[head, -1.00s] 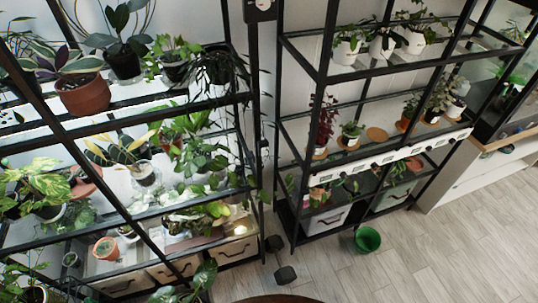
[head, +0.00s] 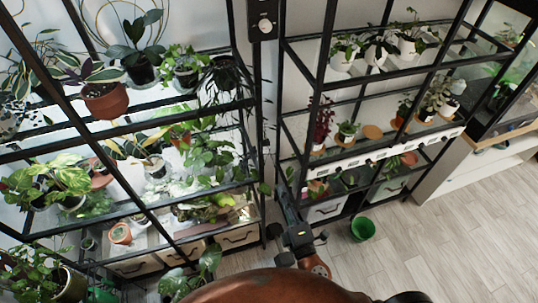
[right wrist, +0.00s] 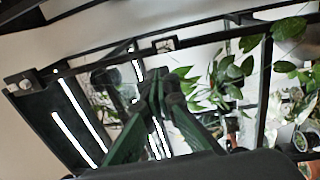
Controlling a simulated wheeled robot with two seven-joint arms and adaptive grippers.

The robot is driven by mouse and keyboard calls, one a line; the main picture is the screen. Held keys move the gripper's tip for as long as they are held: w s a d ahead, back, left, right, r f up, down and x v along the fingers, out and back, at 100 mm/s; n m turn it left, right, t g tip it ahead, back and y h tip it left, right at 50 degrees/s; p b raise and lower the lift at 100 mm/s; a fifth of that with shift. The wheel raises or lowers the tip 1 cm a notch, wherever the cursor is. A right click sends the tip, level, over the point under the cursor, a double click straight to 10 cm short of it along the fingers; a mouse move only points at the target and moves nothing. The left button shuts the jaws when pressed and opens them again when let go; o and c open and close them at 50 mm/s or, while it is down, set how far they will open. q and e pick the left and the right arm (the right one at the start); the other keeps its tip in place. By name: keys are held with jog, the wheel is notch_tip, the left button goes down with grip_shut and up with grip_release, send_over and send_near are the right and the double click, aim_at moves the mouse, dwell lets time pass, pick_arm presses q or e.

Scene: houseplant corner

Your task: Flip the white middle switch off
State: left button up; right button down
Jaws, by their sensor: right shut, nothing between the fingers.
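A black box (head: 263,18) with a pale round control stands on the dark post between the two racks, at the top of the head view. A white strip (head: 385,156) with several small dark fittings runs along the right rack's shelf edge. I cannot tell which fitting is the middle switch, or its position. My right gripper (head: 284,190) is shut and empty, in front of the gap between the racks, below the black box. In the right wrist view its dark green fingers (right wrist: 155,85) are together. A small pale fitting (right wrist: 165,45) shows beyond their tips, apparently apart from them. My left gripper is out of view.
Plant racks stand left and right, with many potted plants (head: 105,100) and black frame bars close to my right arm. A green pot (head: 363,229) stands on the floor at the right rack's foot. The wooden floor (head: 440,235) to the right is clear.

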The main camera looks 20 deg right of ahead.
aim_at(266, 149)
jog(key=w+p, duration=0.1)
jog(key=w, duration=0.3)
jog(key=w+r+p, duration=0.1)
jog(key=w+p, duration=0.1)
jog(key=w, duration=0.2)
jog(key=w+p, duration=0.2)
jog(key=w, duration=0.3)
jog(key=shift+a+r, duration=0.25)
jog(key=shift+r, duration=0.05)
jog(key=shift+w, duration=0.5)
